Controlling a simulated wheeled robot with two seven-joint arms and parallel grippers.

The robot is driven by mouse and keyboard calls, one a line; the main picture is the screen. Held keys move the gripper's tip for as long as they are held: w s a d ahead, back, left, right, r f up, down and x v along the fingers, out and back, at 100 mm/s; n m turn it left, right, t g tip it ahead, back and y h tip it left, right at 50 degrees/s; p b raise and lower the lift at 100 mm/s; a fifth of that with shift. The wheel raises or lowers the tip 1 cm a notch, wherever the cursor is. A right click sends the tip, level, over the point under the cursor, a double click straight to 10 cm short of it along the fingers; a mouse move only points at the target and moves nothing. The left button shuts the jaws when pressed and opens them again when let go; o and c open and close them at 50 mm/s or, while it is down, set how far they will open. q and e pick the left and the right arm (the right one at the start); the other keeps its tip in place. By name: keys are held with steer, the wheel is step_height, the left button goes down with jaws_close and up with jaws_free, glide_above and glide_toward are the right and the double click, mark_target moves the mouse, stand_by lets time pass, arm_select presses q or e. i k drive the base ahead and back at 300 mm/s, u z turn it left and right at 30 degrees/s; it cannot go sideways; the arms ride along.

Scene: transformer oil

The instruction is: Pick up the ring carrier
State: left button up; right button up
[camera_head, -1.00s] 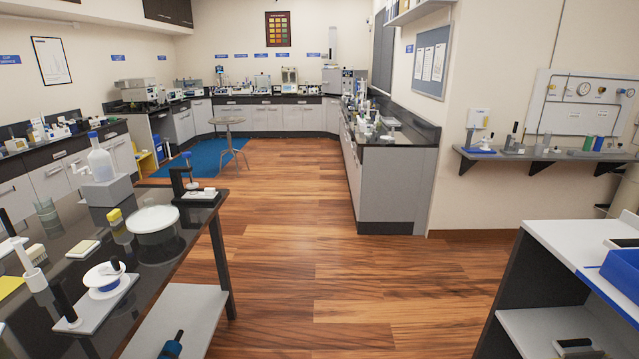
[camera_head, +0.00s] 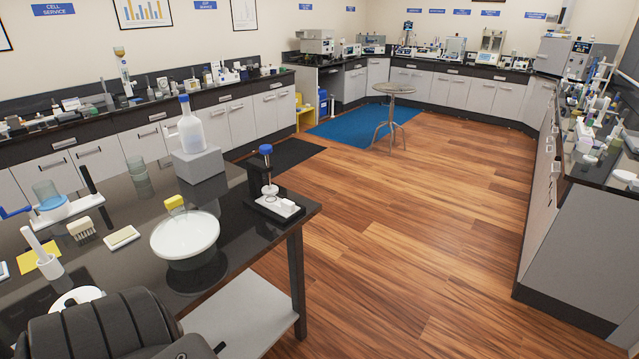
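I cannot tell for sure which item is the ring carrier. A small black stand (camera_head: 260,178) with a white base and a blue-topped rod (camera_head: 267,158) stands at the near table's right corner; a small ring-like white piece shows below the rod. A round white dish (camera_head: 186,234) sits left of it on the black table top (camera_head: 215,285). A white round piece (camera_head: 76,300) at the lower left is partly hidden behind a dark ribbed part, which looks like my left arm. Neither gripper's fingers show.
A stool (camera_head: 392,112) stands farther back. Wooden floor (camera_head: 420,240) is clear between table and right counter.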

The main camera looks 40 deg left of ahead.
mark_target(289, 206)
steer(key=i, duration=3.1)
steer(key=u, duration=2.05)
